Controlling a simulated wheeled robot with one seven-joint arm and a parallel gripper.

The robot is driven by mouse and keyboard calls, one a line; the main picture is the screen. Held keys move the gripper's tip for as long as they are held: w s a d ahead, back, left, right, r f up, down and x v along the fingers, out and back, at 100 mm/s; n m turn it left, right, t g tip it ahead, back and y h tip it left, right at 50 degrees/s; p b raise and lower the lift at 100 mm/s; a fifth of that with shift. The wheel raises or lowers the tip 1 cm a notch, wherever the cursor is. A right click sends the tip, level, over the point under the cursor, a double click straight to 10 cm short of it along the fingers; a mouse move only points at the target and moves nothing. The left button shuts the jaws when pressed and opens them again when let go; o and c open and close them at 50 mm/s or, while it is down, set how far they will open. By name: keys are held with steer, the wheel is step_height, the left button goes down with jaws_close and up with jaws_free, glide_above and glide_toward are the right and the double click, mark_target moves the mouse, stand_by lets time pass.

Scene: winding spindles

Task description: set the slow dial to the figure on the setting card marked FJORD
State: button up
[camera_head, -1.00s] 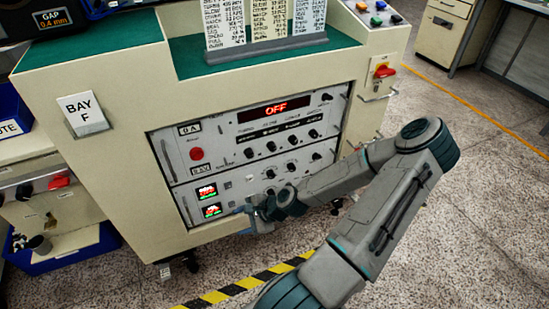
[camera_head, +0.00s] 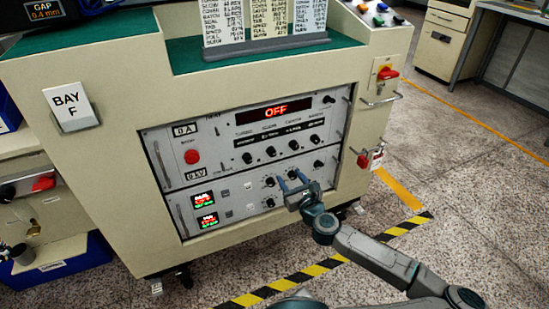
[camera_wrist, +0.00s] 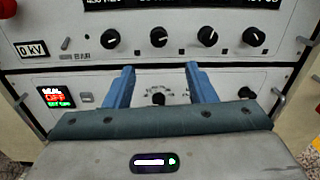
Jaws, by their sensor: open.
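My gripper (camera_head: 291,181) is open and empty, its two blue fingers pointing at the lower panel of the bay F cabinet. In the wrist view the fingers (camera_wrist: 159,72) stand either side of a black dial (camera_wrist: 158,99) with a printed scale around it; I cannot tell whether they touch the panel. I cannot read which dial is the slow one. Another lower black dial (camera_head: 269,182) lies left of the gripper.
An upper row of black knobs (camera_head: 270,151) sits beneath a red display (camera_head: 276,110) reading OFF. A red button (camera_head: 191,156) is at left. Metal handles (camera_head: 160,164) project from the panel edges. A red switch (camera_head: 387,73) and padlock (camera_head: 376,157) are right.

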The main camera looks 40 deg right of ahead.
mark_target(273, 154)
steer(key=b+x, duration=0.1)
steer(key=x, duration=1.1)
steer(key=shift+w+b, duration=0.4)
steer(key=shift+w, duration=0.05)
steer(key=c, duration=1)
steer(key=shift+o, duration=0.2)
